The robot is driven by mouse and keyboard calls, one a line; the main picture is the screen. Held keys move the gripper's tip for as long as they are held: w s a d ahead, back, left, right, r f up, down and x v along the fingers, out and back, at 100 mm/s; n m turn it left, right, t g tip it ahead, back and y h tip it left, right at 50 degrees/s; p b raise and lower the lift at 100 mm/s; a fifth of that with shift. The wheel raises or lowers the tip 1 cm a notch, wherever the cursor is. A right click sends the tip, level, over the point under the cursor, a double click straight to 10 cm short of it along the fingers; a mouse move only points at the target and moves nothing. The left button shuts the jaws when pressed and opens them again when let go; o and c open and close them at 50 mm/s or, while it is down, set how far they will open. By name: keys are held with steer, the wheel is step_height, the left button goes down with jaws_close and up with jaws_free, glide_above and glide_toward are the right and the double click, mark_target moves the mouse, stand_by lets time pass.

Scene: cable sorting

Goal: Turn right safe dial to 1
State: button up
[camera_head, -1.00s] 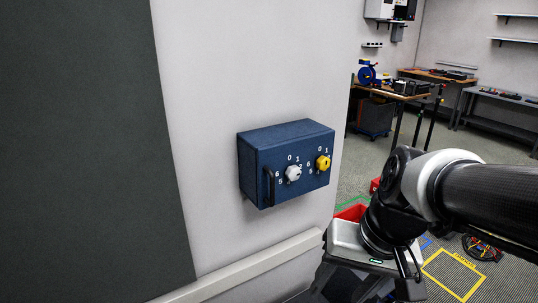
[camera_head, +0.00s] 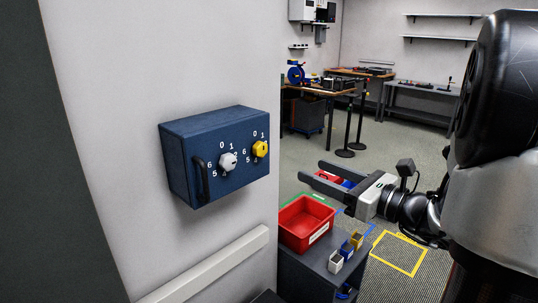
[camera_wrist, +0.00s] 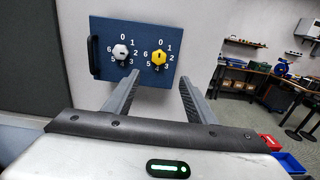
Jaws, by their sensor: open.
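A dark blue safe (camera_head: 188,180) is fixed on the wall, with a black handle on the left of its front. Its left dial (camera_head: 228,162) is white and its right dial (camera_head: 260,149) is yellow, each with numbers printed around it. In the wrist view the white dial (camera_wrist: 120,52) and the yellow dial (camera_wrist: 158,57) are both in sight. A dark mark on the yellow dial shows near its top; the exact number cannot be read. My gripper (camera_head: 322,172) is open and empty, to the right of the safe and apart from it. In the wrist view its fingers (camera_wrist: 155,90) point toward the safe.
A red bin (camera_head: 306,222) and small coloured holders (camera_head: 346,250) sit on a dark cabinet below my gripper. A wall rail (camera_head: 205,268) runs under the safe. Workbenches (camera_head: 355,75) stand far back. The space before the safe looks clear.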

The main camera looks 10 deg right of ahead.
mark_target(264, 151)
steer(key=x, duration=1.6)
steer(key=shift+a, duration=0.15)
steer(key=c, duration=1)
steer(key=shift+c, duration=0.2)
steer(key=shift+m+p, duration=0.3)
steer(key=shift+p, duration=0.25)
steer(key=m+p, duration=0.3)
steer(key=p, duration=0.1)
steer(key=shift+r+m, duration=0.15)
steer(key=shift+m, duration=0.25)
steer(key=m+p, duration=0.2)
steer(key=p, duration=0.1)
steer(key=shift+m, duration=0.4)
steer(key=shift+f+m+p, duration=0.2)
steer(key=shift+m+p, duration=0.5)
